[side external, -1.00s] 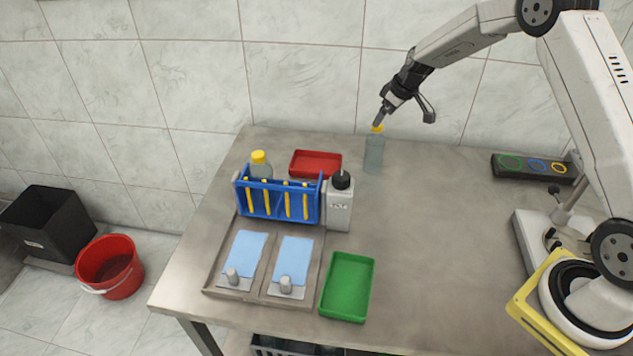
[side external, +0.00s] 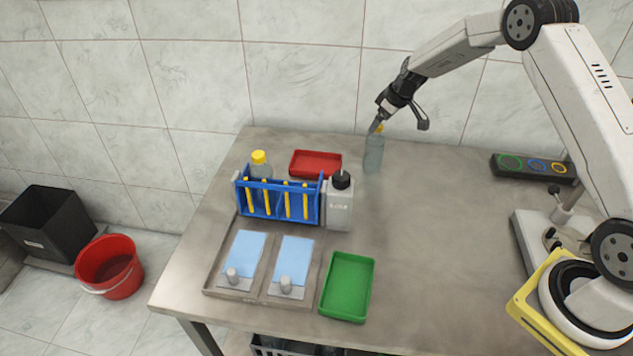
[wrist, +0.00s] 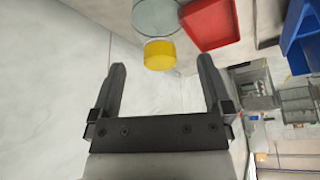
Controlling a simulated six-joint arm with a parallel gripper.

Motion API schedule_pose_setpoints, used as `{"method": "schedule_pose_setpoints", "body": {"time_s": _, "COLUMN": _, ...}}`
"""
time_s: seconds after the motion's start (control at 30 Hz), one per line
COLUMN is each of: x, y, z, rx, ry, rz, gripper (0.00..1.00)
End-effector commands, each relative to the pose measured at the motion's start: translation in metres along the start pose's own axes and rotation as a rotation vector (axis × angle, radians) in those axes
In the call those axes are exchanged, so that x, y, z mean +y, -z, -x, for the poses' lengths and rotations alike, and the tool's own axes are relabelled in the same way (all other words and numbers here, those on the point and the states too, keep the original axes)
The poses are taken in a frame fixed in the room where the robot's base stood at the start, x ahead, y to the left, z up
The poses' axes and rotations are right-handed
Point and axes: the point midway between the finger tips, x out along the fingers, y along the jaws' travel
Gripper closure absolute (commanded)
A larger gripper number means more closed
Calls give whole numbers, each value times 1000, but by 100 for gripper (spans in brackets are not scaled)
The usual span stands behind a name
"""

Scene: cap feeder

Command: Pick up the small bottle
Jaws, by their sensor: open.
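A small clear bottle (side external: 374,155) with a yellow cap stands upright near the back edge of the table. Its yellow cap (wrist: 160,56) shows between and beyond my fingertips in the wrist view, with the clear body (wrist: 157,15) cut by the top edge. My gripper (side external: 375,128) is at the height of the bottle's cap and partly hides it in the side view. In the wrist view my gripper (wrist: 163,68) is open with nothing gripped. Another bottle with a yellow cap (side external: 259,157) stands behind the blue rack.
A red tray (side external: 316,155) lies left of the bottle. The blue rack (side external: 278,187) holds yellow sticks. A grey bottle with a black top (side external: 339,212) stands beside it. A green tray (side external: 348,258) lies in front. The table's middle right is clear.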

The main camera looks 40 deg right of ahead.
Motion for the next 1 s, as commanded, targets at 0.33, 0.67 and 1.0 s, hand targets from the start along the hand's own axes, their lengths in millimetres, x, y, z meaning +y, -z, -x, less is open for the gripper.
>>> {"method": "schedule_pose_setpoints", "body": {"time_s": 0.33, "x": 0, "y": -4, "z": -31, "rx": -1, "ry": 1, "rz": 1, "gripper": 0}}
{"method": "schedule_pose_setpoints", "body": {"time_s": 0.67, "x": 0, "y": -3, "z": -50, "rx": 1, "ry": -1, "rz": 0, "gripper": 0}}
{"method": "schedule_pose_setpoints", "body": {"time_s": 1.0, "x": 0, "y": -3, "z": -50, "rx": 0, "ry": -1, "rz": 0, "gripper": 0}}
